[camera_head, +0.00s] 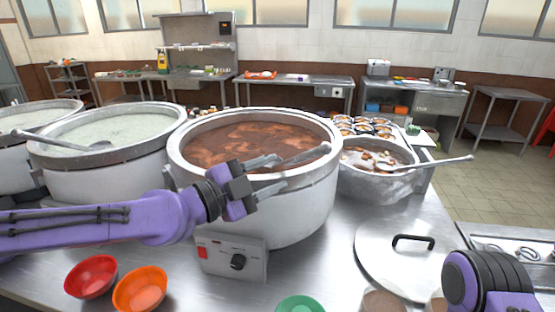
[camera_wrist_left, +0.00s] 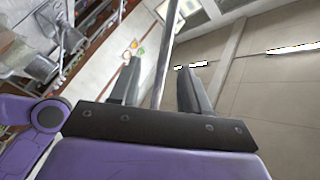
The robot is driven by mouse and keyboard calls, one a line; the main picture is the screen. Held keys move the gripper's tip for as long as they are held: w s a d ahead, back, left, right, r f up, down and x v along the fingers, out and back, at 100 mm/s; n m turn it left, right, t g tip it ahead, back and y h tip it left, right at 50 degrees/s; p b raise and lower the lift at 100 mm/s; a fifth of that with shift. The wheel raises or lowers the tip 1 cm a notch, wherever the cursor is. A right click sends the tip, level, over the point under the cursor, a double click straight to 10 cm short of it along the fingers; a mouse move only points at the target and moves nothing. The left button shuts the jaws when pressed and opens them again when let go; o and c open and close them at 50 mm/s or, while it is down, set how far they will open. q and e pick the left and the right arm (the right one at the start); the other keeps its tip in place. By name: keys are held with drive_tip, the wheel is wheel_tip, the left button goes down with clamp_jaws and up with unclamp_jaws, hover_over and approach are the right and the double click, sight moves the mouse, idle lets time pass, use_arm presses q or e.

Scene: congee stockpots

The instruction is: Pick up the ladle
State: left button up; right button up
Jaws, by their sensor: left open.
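The large white stockpot (camera_head: 290,211) of brown congee stands in the middle of the counter. A metal ladle handle (camera_head: 306,154) slants over its front right rim. My left gripper (camera_head: 272,174) is open above the pot's front rim, at the lower end of the visible handle. In the left wrist view, the ladle handle (camera_wrist_left: 167,50) runs between the two spread fingers of the left gripper (camera_wrist_left: 157,75); I cannot tell if it touches them. The ladle's bowl is hidden. Part of my right arm shows at lower right, but its gripper is out of view.
Another ladle (camera_head: 440,161) rests in a smaller metal pot (camera_head: 375,184) at right. A white pot (camera_head: 105,170) with a ladle (camera_head: 65,142) stands at left. A lid (camera_head: 390,262) lies front right. Red (camera_head: 91,277) and orange (camera_head: 140,289) bowls sit at the front left.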

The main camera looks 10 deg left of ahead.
sight(294, 160)
use_arm(q)
drive_tip(key=p+x, duration=0.1)
drive_tip(key=x, duration=0.2)
drive_tip(key=p+x, duration=0.1)
drive_tip(key=x, duration=0.1)
drive_tip(key=r+p+x, duration=0.1)
drive_tip(key=x, duration=0.2)
drive_tip(key=shift+d+r+p, duration=0.1)
drive_tip(key=shift+d+p, duration=0.2)
drive_tip(key=shift+w+d, duration=0.15)
drive_tip(key=shift+d, duration=0.2)
drive_tip(key=shift+a, duration=0.15)
clamp_jaws()
use_arm(e)
drive_tip(key=r, duration=0.3)
drive_tip(key=shift+s+r, duration=0.25)
drive_tip(key=shift+r, duration=0.15)
